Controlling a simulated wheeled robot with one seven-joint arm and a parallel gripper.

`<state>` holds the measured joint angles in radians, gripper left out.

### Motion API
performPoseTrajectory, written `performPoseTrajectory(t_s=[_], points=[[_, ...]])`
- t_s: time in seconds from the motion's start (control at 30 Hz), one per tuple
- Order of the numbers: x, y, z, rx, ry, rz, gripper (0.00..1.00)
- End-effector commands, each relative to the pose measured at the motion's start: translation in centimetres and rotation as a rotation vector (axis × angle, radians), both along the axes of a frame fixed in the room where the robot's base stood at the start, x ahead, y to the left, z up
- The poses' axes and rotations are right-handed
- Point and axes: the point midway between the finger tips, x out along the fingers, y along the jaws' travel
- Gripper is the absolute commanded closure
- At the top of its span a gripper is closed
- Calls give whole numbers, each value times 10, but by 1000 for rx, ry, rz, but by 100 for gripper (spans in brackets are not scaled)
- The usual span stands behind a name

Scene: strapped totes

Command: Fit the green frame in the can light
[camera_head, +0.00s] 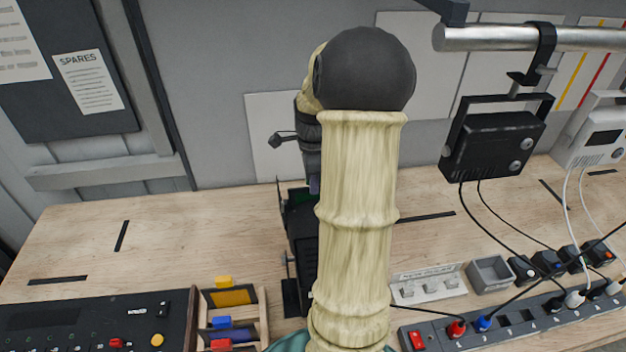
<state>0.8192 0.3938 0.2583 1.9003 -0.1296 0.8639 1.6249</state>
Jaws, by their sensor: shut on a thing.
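My gripper (313,183) points down behind my pale arm, which hides much of it. It is shut on the green frame, of which only a dark green sliver (304,197) shows just below the fingertips. The black can light (301,237) stands on the bench directly under my gripper, with its right side hidden by my arm. The green frame is at the top of the can light; I cannot tell how far it sits inside.
A wooden rack (262,318) holds yellow, blue and red frames at the front. A black control desk (80,325) is left of it. A power strip (510,322) with cables lies at right. A black lamp (494,143) hangs from a rail (590,38).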

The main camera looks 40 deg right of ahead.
Motion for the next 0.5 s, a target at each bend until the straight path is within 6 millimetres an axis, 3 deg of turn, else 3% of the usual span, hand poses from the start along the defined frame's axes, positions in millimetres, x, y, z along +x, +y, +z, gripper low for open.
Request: performPoseTrajectory(t_s=[0.5], points=[[0,0,-11,0,0,1,100]])
